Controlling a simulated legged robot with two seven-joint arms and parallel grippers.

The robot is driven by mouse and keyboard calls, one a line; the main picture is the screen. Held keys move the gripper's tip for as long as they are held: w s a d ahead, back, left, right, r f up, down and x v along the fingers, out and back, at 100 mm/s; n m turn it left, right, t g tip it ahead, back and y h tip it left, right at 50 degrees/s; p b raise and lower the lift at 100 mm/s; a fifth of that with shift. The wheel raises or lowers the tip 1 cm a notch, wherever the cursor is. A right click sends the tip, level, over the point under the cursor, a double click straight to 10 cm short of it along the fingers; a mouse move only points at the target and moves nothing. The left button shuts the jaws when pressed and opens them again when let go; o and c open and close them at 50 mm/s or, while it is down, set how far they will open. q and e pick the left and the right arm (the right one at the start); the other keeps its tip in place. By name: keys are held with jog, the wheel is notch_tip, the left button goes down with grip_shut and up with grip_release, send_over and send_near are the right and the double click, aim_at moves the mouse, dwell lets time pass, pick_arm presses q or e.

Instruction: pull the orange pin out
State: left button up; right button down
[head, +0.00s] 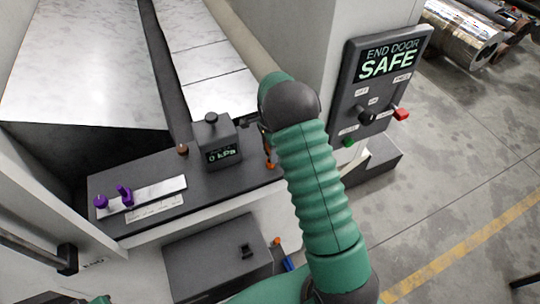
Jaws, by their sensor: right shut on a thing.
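The orange pin (270,161) is at the right end of the dark console top, right of the small box reading 0 kPa. My right arm reaches in from the lower right and bends over beside it. My right gripper (267,141) is small and dark in the head view, mostly hidden behind my wrist, and is shut on the upper part of the orange pin. Only the lower part of the pin shows, close to the console top. My left gripper is out of view.
The gauge box (216,142) stands close left of the pin. A silver plate (150,196) with purple knobs lies further left. A panel (383,84) reading END DOOR SAFE, with a red-handled lever (400,114), stands right of my arm. Open floor lies beyond.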

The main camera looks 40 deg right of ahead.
jog(key=shift+r+p, duration=1.5)
jog(key=shift+r, duration=0.6)
